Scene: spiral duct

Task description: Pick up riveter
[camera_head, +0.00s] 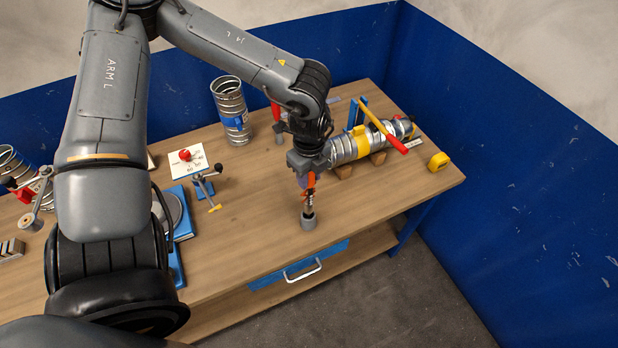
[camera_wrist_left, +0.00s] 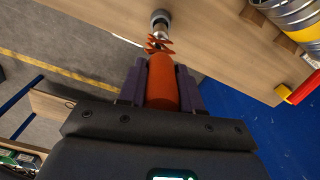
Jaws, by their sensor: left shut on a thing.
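The riveter (camera_head: 309,194) has an orange handle and a metal lower end and stands roughly upright near the front edge of the workbench. Its lower end meets a small grey round holder (camera_head: 308,221); I cannot tell whether it is inside it or just above. My left gripper (camera_head: 306,180) is shut on the orange handle from above. In the left wrist view the handle of the riveter (camera_wrist_left: 163,82) lies between the two dark fingers, with the grey holder (camera_wrist_left: 160,18) beyond its tip. My right gripper is not in view.
A spiral duct (camera_head: 345,150) with a yellow band lies on wooden blocks behind the gripper. A red-handled lever (camera_head: 383,127) rises over it. A yellow tape measure (camera_head: 438,162) lies at right. Another duct (camera_head: 229,98) stands at the back. The front right bench top is clear.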

